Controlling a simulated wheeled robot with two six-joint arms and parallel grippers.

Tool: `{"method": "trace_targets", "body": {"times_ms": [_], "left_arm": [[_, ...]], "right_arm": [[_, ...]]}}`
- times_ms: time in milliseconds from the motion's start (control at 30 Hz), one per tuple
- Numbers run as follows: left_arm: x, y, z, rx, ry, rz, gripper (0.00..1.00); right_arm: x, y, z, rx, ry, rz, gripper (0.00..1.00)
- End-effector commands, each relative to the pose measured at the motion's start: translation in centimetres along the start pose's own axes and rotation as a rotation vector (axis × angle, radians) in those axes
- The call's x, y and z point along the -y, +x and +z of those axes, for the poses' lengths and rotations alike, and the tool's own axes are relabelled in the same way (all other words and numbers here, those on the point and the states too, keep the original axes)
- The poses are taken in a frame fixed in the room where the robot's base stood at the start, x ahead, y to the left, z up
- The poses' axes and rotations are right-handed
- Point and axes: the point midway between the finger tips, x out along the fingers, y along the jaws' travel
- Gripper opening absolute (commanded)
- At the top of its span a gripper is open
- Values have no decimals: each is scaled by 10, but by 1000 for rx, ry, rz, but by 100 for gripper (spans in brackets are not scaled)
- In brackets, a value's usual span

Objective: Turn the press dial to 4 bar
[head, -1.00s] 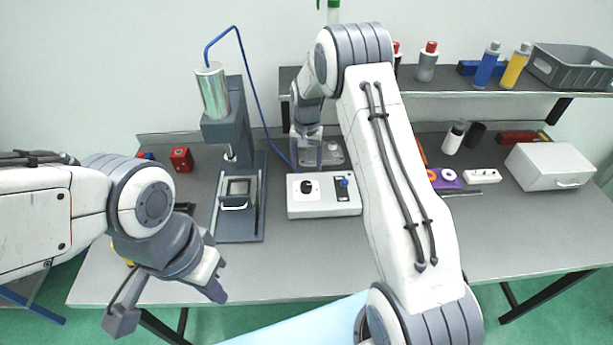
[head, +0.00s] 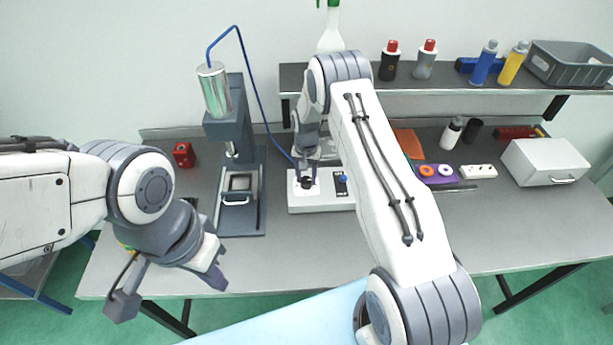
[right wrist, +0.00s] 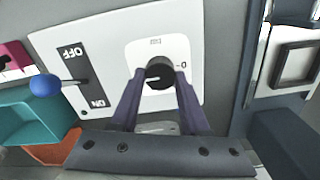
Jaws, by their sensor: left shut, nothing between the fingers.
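The press dial is a black round knob (right wrist: 160,72) on a white plate of the control box (head: 330,203). In the right wrist view a short pale mark shows on the knob and a "0" is printed beside it; the other scale marks are unreadable or hidden. My right gripper (head: 306,181) is at the dial from above. In the right wrist view its two fingers (right wrist: 160,84) stand apart, one on each side of the knob; contact cannot be told. My left gripper (head: 217,280) is shut and empty over the table's front edge, away from the box.
The press (head: 228,130) stands left of the control box, with a blue hose arching towards the box. A blue-tipped lever (right wrist: 45,85) with ON and OFF labels sits beside the dial. A red block (head: 183,155) lies further left. The table front is largely clear.

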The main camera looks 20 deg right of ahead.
Motion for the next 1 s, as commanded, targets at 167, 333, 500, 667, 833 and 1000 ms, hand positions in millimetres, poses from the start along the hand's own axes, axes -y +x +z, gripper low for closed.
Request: {"method": "trace_targets", "body": {"times_ms": [167,333,500,667,833,1000], "left_arm": [[0,0,0,0,0,0,0],[0,4,0,0,-1,0,0],[1,13,1,0,-2,0,0],[2,26,1,0,-4,0,0],[3,40,2,0,-6,0,0],[4,52,3,0,-9,0,0]], "right_arm": [[0,0,0,0,-1,0,0],[0,0,0,0,-23,0,0],[0,2,0,-2,-93,-1,0],[1,2,-1,-2,-209,-1,0],[1,3,0,-2,-365,-1,0],[1,2,0,-2,-527,-1,0]]}}
